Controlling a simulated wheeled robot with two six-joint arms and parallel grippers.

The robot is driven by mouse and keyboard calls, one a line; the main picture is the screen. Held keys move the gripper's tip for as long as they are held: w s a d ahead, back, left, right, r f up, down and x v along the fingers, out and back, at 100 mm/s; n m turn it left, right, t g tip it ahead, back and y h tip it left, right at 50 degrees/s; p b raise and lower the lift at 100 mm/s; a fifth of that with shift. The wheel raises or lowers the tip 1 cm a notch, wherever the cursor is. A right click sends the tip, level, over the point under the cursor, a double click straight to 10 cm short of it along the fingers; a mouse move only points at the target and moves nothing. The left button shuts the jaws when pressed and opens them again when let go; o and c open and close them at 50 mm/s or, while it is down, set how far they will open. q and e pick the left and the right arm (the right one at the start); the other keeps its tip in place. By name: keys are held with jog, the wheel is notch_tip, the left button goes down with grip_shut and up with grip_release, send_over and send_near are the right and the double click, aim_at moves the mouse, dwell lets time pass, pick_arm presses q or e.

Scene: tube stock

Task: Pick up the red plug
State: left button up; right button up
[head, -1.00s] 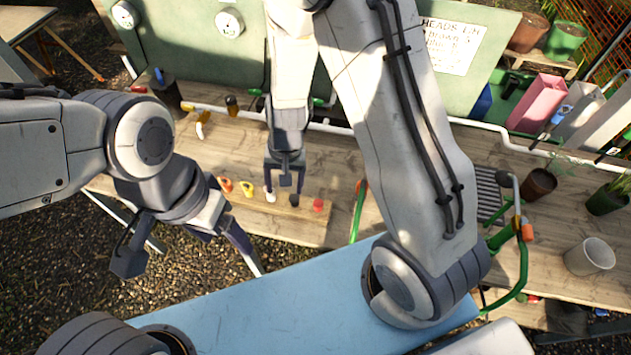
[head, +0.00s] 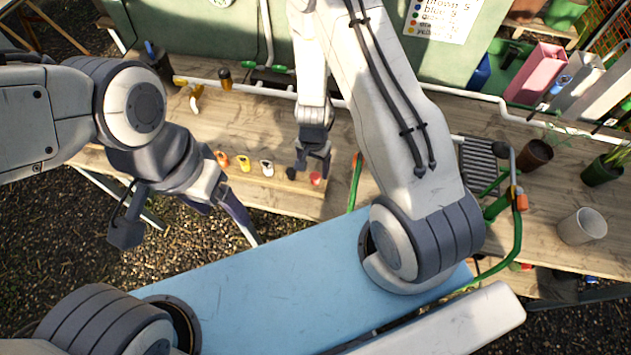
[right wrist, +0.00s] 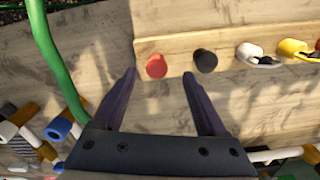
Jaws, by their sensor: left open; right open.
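The red plug (head: 315,178) sits at the right end of a row on a wooden strip (head: 250,178) on the bench. It also shows in the right wrist view (right wrist: 156,66), round and uncovered. My right gripper (head: 312,167) is open and empty above the strip, by the red and black plugs. In the right wrist view its fingertips (right wrist: 159,76) point towards the row, with the red plug between them, nearer the left finger. I cannot tell the height gap. My left gripper (head: 190,238) is open and empty, off the bench's front edge at the left.
A black plug (head: 291,173) stands left of the red one, then white (head: 267,168), yellow (head: 244,163) and orange (head: 222,158) pieces. A white pipe (head: 260,91) runs along the bench's back.

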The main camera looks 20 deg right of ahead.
aim_at(315, 176)
jog(key=shift+s+d+f+b, duration=0.1)
jog(key=shift+f+b, duration=1.2)
jog(key=shift+b, duration=0.05)
jog(key=shift+d+f+b, duration=0.1)
jog(key=shift+f+b, duration=1.2)
jog(key=shift+b, duration=0.05)
jog(key=shift+r, duration=0.1)
grip_shut()
